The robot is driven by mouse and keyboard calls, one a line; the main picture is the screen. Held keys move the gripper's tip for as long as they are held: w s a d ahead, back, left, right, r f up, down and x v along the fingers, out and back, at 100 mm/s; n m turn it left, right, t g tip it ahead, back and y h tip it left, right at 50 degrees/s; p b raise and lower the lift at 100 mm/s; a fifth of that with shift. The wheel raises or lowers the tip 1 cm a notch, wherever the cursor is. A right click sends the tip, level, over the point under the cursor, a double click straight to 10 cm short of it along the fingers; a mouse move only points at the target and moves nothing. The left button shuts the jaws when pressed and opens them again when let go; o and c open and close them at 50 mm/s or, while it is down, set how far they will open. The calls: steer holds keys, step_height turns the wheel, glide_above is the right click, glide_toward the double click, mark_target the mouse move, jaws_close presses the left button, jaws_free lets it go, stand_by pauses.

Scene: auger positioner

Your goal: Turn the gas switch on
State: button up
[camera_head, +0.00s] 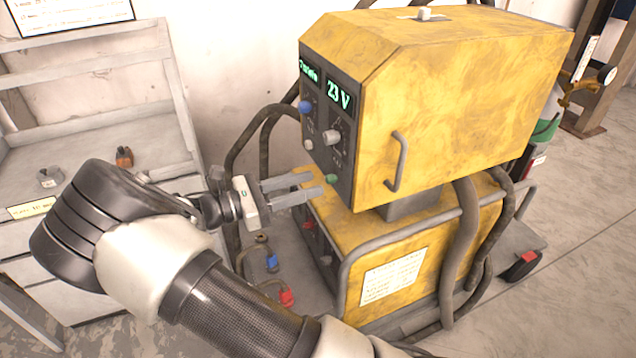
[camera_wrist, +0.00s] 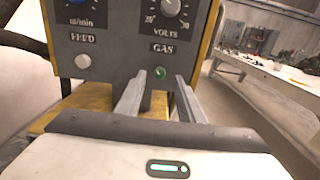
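I cannot tell whether the fingertips touch the panel or the switch.
A grey shelf (camera_head: 95,140) stands at left. Red and blue connectors lie below the gripper.

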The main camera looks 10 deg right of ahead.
mark_target(326, 179)
steer(key=shift+w+d, duration=0.2)
steer(key=shift+d, duration=0.65)
steer(key=shift+w+d, duration=0.15)
steer(key=shift+d, duration=0.7)
jaws_close()
